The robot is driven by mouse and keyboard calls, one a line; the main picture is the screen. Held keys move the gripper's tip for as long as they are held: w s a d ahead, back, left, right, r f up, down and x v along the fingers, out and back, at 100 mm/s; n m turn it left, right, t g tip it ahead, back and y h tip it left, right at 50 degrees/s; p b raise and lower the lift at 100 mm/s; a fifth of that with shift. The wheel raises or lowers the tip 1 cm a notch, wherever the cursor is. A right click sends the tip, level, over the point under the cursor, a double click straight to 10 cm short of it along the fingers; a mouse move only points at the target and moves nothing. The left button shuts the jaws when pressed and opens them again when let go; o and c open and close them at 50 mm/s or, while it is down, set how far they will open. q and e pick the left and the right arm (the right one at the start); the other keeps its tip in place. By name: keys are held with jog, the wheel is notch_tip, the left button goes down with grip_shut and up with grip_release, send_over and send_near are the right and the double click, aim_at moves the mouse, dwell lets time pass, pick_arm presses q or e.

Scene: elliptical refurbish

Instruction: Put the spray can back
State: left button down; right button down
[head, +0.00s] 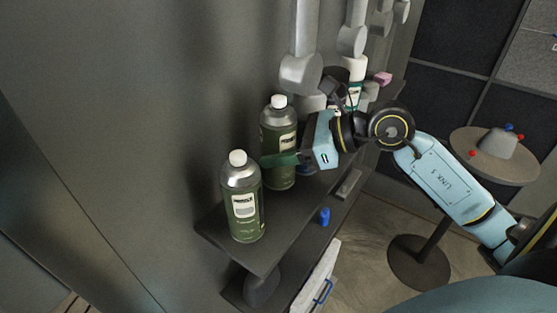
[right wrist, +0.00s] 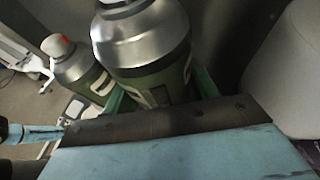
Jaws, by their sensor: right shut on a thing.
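Two similar green cans with silver shoulders and white caps show in the head view. My right gripper (head: 276,160) comes in from the right and is shut on the rear can (head: 279,118), with one green finger across its front. That can also fills the middle of the right wrist view (right wrist: 145,45), between the green fingers. It is upright; I cannot tell whether its base touches the shelf. The front can (head: 241,205) stands upright on the shelf's near end, and it shows at the left in the right wrist view (right wrist: 78,68). My left gripper is not in view.
The dark shelf (head: 215,232) runs along a grey wall. A white-topped bottle (head: 354,68) and a pink item (head: 383,78) sit farther back. A small blue object (head: 324,216) is lower down. A round table (head: 485,160) stands at right. Grey fixtures (head: 302,74) hang above.

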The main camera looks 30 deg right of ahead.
notch_tip(320, 180, down, 3)
jog(key=shift+f, duration=0.2)
jog(key=shift+w+f, duration=0.15)
jog(key=shift+a+f, duration=0.1)
jog(key=shift+f, duration=0.1)
jog(key=shift+c, duration=2.1)
grip_release()
jog(key=shift+f, duration=0.15)
